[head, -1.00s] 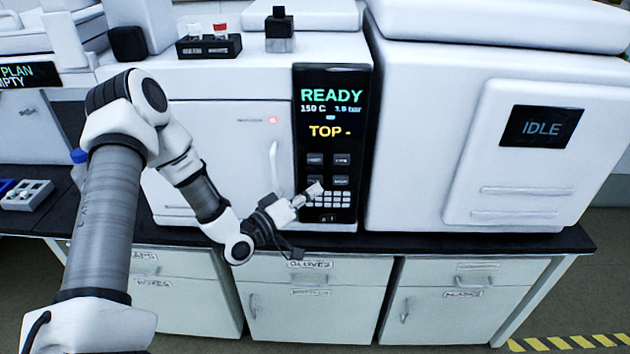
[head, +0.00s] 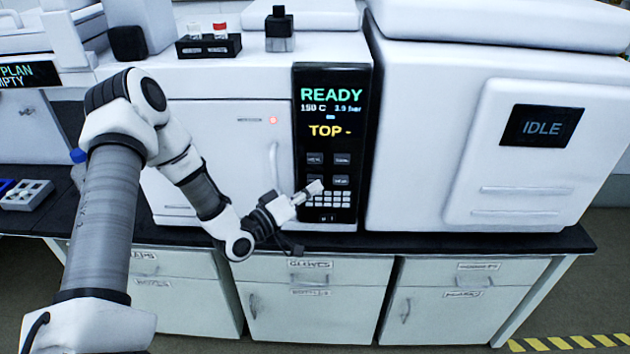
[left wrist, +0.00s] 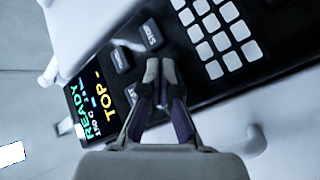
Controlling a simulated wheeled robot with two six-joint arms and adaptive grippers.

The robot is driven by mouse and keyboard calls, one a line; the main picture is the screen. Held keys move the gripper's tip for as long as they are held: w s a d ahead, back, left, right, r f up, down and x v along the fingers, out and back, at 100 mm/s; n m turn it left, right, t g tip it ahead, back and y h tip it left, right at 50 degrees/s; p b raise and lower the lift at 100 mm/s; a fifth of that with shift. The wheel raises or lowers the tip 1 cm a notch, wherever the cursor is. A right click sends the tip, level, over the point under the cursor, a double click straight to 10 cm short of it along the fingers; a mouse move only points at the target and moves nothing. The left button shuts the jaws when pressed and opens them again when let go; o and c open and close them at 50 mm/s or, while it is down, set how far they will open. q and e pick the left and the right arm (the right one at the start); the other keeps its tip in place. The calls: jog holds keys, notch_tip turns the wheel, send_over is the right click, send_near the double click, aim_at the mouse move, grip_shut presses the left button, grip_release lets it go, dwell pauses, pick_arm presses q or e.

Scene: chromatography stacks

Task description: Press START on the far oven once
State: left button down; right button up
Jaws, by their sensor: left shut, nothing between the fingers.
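The white oven (head: 215,125) has a black control panel (head: 365,120), whose screen reads READY, 150 C and TOP. Below the screen are dark buttons and a pale keypad (head: 328,200). My left gripper (head: 316,187) is shut and empty, its tips over the lower left button area in the head view. In the left wrist view the shut fingertips (left wrist: 158,70) lie beside a button marked STOP (left wrist: 150,33) and hide the spot below it. No START label can be read, and contact with the panel cannot be told. My right gripper is not in view.
A white unit with an IDLE screen (head: 541,127) stands to the right of the oven. The dark bench edge (head: 470,242) runs in front, above white drawers.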

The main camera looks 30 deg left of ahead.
pick_arm(q)
jog(key=shift+w+a, duration=0.2)
jog(key=shift+w, duration=0.2)
dwell(0.7)
jog(key=shift+s+d, duration=0.45)
jog(key=shift+s, duration=0.3)
jog(key=s+d, duration=0.1)
jog(key=s, duration=0.2)
jog(key=s+d, duration=0.1)
jog(key=shift+s+d, duration=0.15)
jog(key=shift+d, duration=0.15)
dwell(0.7)
